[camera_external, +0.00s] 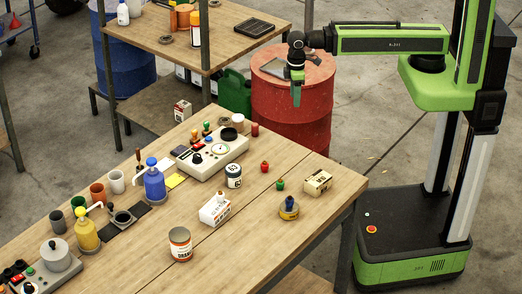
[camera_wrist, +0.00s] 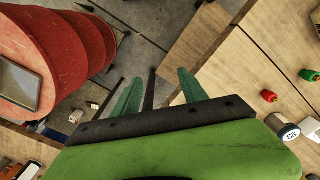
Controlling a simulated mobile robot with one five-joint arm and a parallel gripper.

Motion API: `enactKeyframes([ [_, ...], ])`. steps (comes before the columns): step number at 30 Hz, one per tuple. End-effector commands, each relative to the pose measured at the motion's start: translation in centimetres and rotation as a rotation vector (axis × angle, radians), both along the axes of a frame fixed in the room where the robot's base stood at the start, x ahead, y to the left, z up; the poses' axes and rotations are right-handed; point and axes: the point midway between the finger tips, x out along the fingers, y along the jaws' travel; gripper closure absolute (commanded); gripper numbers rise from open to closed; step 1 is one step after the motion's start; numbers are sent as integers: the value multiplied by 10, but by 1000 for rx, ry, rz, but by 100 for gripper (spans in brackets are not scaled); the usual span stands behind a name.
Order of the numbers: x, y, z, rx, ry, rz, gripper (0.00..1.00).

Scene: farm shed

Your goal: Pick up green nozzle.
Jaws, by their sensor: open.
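The green nozzle (camera_external: 280,184) is a small green piece standing on the wooden table, right of the middle, near the table's far right part. It also shows in the wrist view (camera_wrist: 309,75) near the right edge. My gripper (camera_external: 297,98) hangs with its green fingers pointing down, in front of the red drum and beyond the table's far edge. In the wrist view my gripper (camera_wrist: 158,90) has its two fingers spread, with nothing between them. It is well away from the green nozzle.
A red nozzle (camera_external: 264,167) stands just beside the green one. A red drum (camera_external: 290,100) stands behind the table. The table's right corner is clear.

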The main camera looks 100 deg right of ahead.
Motion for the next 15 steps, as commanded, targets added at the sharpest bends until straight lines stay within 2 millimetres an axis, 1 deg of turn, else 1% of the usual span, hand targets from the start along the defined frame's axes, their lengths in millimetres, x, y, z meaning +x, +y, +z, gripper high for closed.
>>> enactKeyframes([
  [1, 7, 1, 0, 2, -13, 40, 50],
  [2, 18, 2, 0, 5, -24, 73, 50],
  [3, 35, 3, 1, 9, -39, 115, 50],
  [4, 48, 9, 3, 12, -50, 152, 50],
  [5, 61, 21, 8, 15, -61, 200, 50],
  [6, 79, 43, 16, 19, -77, 271, 50],
  [8, 102, 86, 28, 26, -98, 384, 50],
  [9, 113, 117, 36, 31, -111, 454, 50],
  [10, 119, 141, 42, 35, -118, 505, 50],
  [11, 124, 166, 47, 39, -125, 551, 50],
  [12, 127, 200, 55, 45, -133, 611, 50],
  [14, 125, 249, 65, 53, -139, 684, 50],
  [15, 120, 278, 71, 58, -140, 724, 50],
])
